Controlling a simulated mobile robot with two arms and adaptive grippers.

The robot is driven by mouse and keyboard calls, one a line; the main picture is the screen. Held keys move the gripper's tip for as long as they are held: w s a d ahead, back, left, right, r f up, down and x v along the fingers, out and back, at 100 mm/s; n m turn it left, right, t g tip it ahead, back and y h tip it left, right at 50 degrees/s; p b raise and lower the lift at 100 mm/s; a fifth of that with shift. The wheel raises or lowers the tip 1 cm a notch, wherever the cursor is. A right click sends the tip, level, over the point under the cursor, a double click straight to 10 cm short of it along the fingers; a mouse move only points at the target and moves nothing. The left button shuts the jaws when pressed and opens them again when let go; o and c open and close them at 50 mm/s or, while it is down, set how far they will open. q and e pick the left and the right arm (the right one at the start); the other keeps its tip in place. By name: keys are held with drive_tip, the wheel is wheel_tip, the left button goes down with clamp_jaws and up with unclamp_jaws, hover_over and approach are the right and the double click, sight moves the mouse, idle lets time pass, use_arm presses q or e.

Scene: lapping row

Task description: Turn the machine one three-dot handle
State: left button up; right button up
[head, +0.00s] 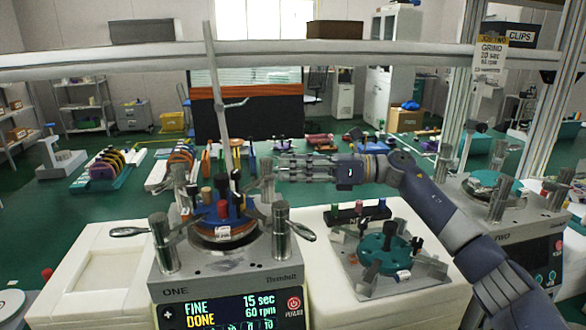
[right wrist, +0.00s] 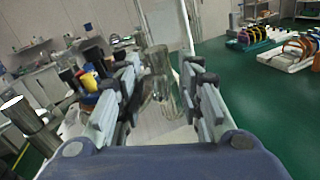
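Machine one (head: 185,290) stands at the left front, its screen reading FINE, DONE, 15 sec, 60 rpm. Metal posts rise at its corners. Spoon-shaped handles reach out from the front left post (head: 130,231) and the front right post (head: 302,232). I cannot make out dots on any handle. My right gripper (head: 273,168) reaches in from the right, above the machine's back right side. In the right wrist view the right gripper (right wrist: 165,85) is open, with a shiny metal post (right wrist: 158,62) between or just beyond its fingers; I see no clear contact. My left gripper is out of view.
A blue fixture with coloured pegs (head: 222,208) sits on machine one's plate. Right of it, a teal disc (head: 383,254) lies on a plate on the white bench. Machine two (head: 530,240) stands at the far right. A grey rail (head: 280,53) crosses above.

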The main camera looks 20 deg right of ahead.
wheel_tip(320, 180, up, 10)
drive_tip(key=shift+f, duration=0.1)
idle(0.4)
